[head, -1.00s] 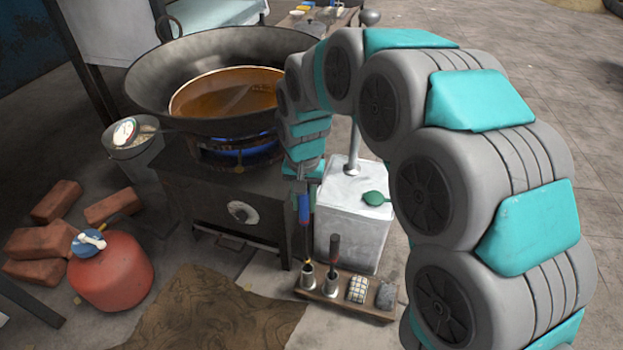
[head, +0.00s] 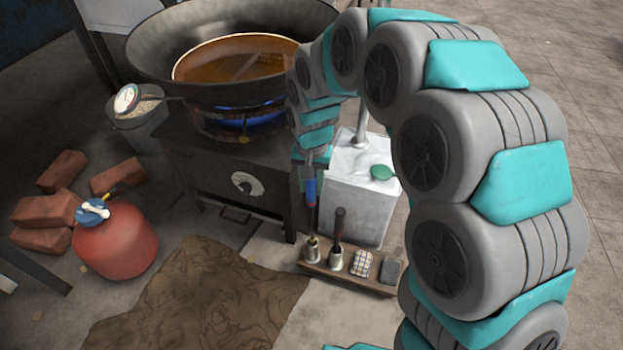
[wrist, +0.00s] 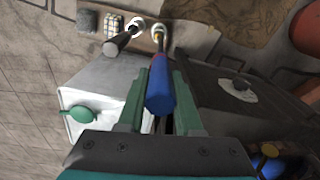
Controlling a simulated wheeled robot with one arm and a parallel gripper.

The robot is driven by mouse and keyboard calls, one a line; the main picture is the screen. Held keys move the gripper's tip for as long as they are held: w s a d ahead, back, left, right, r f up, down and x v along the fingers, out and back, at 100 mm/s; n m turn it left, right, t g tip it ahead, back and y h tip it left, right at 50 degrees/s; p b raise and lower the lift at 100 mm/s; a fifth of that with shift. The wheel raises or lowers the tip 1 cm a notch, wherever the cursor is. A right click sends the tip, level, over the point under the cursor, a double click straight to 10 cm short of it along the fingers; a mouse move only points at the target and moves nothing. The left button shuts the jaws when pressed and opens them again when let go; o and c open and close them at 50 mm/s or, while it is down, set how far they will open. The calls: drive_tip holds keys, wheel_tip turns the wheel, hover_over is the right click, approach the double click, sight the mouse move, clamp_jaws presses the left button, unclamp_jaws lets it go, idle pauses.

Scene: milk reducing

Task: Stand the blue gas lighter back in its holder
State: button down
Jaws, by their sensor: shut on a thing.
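The blue gas lighter (head: 311,191) hangs upright, handle up and thin metal rod down. My gripper (head: 309,168) is shut on the upper part of its handle. In the wrist view the blue handle (wrist: 159,88) lies between my two fingers (wrist: 158,105). The rod's lower end meets the mouth of the left metal cup (head: 312,250) on a small wooden rack (head: 350,278). That cup also shows in the wrist view (wrist: 158,31). I cannot tell how deep the tip sits in it.
A dark-handled tool (head: 338,225) stands in the neighbouring cup, close to the right. A checked block (head: 361,266) and a grey block (head: 391,270) share the rack. The stove (head: 240,185) and a white canister (head: 352,200) stand close behind.

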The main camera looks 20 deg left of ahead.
sight(312, 206)
drive_tip(key=shift+f+b, duration=0.9)
drive_tip(key=shift+f, duration=3.55)
drive_tip(key=c, duration=0.5)
unclamp_jaws()
wheel_tip(312, 206, up, 8)
drive_tip(key=shift+f, duration=0.15)
